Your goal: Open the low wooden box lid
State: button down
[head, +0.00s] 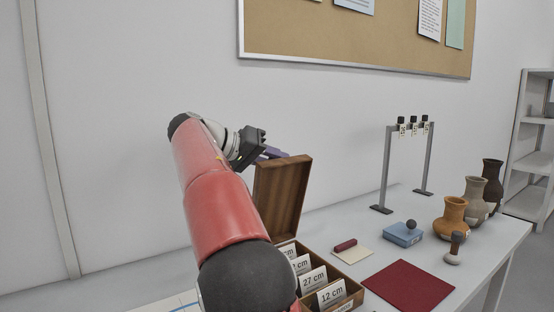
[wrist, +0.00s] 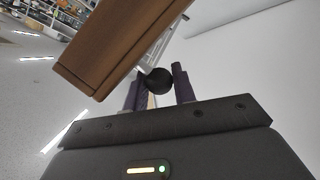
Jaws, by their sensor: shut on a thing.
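The low wooden box (head: 347,303) stands on the table near the front, with several white cards such as "27 cm" and "12 cm" in it. Its brown lid (head: 284,195) is up, standing steeply above the back left of the box. In the wrist view the lid (wrist: 130,45) fills the upper left as a dark brown panel. My gripper (head: 272,152) is at the lid's upper left edge. Its purple fingers are shut on a round black knob (wrist: 158,82) beside the lid. The knob is hidden in the head view, and my arm covers the box's left part.
A maroon stick (head: 345,245) on a cream card, a blue block (head: 403,235) with a dark ball, a maroon mat (head: 408,286) and a handled tool (head: 455,248) lie to the right. Several vases (head: 450,218) and a metal frame (head: 386,165) stand behind. The wall is behind the table.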

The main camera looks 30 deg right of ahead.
jog(key=shift+w+a+f, duration=0.1)
jog(key=shift+f, duration=0.25)
jog(key=c, duration=1.2)
grip_release()
jog(key=shift+r, duration=0.15)
jog(key=shift+a+r, duration=0.15)
jog(key=shift+a, duration=0.15)
jog(key=v, duration=0.7)
